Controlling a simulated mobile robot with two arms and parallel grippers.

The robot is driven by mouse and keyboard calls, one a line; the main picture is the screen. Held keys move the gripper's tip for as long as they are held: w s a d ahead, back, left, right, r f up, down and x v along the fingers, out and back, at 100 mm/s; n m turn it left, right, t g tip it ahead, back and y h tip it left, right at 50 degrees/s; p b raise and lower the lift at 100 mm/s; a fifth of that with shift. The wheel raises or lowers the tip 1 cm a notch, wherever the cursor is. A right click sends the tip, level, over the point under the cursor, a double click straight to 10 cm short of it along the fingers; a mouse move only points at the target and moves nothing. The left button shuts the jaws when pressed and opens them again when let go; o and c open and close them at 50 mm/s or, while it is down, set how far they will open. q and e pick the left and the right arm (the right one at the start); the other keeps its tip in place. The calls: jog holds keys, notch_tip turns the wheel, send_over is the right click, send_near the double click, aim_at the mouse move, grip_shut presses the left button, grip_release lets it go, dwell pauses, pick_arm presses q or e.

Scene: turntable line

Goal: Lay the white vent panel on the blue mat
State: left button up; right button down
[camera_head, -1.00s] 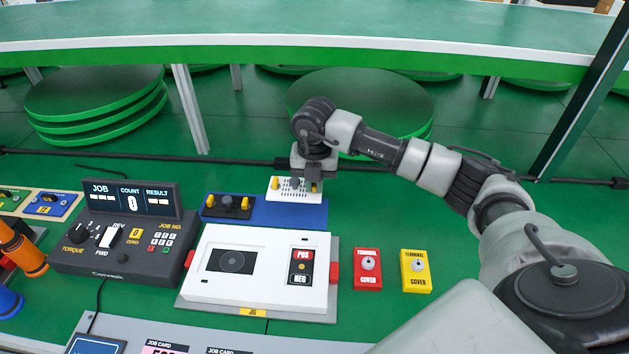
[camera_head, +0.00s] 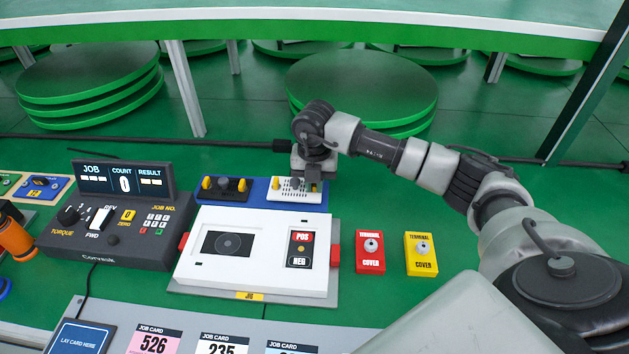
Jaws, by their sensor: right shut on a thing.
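The white vent panel (camera_head: 287,194), with small dark slots and a yellow knob at its left end, is at the right part of the blue mat (camera_head: 262,181). My right gripper (camera_head: 304,186) comes down from above and is shut on the panel. The gripper hides the panel's right part, and I cannot tell whether the panel's underside rests fully on the mat. A dark panel with yellow knobs (camera_head: 226,190) lies on the left part of the mat.
The white jig (camera_head: 212,274) stands just in front of the mat. A red terminal cover (camera_head: 370,262) and a yellow one (camera_head: 421,264) lie to its right. Job cards (camera_head: 222,344) lie at the front.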

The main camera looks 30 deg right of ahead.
jog(key=shift+f+b, duration=0.4)
jog(key=shift+f, duration=0.25)
dwell(0.3)
jog(key=c, duration=0.7)
grip_release()
jog(key=shift+r+p, duration=2.9)
jog(key=shift+r, duration=0.9)
